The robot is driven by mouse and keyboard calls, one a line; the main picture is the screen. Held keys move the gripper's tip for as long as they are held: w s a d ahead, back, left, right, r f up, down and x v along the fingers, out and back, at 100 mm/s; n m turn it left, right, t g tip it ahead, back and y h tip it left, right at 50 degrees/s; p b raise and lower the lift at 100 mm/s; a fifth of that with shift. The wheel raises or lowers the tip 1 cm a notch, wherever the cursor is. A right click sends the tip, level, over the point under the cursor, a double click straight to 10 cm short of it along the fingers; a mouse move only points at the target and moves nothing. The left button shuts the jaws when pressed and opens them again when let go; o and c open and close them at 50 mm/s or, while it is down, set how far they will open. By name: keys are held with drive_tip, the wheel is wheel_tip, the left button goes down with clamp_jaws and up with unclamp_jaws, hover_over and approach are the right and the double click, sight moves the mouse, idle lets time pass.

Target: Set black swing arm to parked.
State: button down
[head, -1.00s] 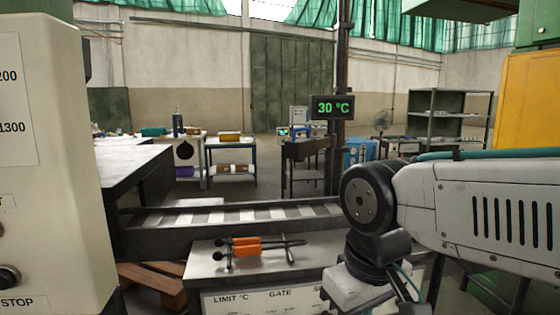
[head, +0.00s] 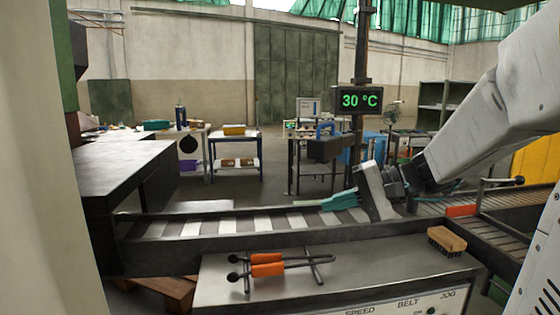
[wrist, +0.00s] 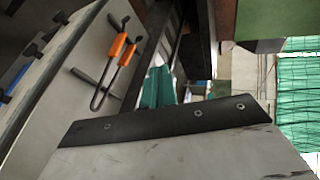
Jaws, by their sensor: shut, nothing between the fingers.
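A dark lever with a black ball knob (head: 500,182) stands at the right of the conveyor in the head view, beside a red-orange block (head: 462,210). It may be the black swing arm, but I cannot tell for certain. My gripper (head: 328,204) has teal fingers, shut and empty, pointing left over the slatted conveyor. It is well to the left of the knobbed lever and apart from it. The teal fingers also show in the wrist view (wrist: 158,85), partly hidden behind a dark-edged grey plate. No swing arm is clear in the wrist view.
The roller conveyor (head: 250,240) crosses in front of me. A bench before it holds orange-handled tongs (head: 267,265) and a wooden brush (head: 447,240). A display (head: 360,101) reads 30 °C. A dark table (head: 115,160) stands left; a pale machine blocks the far left.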

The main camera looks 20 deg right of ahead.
sight(325, 159)
drive_tip(key=w+d+r+m+t+h, duration=0.15)
drive_tip(key=d+t, duration=0.25)
drive_tip(key=d, duration=0.5)
drive_tip(key=w+d+r+m+t+h, duration=0.1)
drive_tip(key=w+d+r+m+t, duration=0.2)
drive_tip(key=d, duration=0.5)
drive_tip(key=shift+t, duration=0.5)
drive_tip(key=x, duration=1.2)
drive_tip(key=shift+w+a+f, duration=0.2)
drive_tip(key=shift+a+f, duration=0.05)
drive_tip(key=shift+f, duration=0.15)
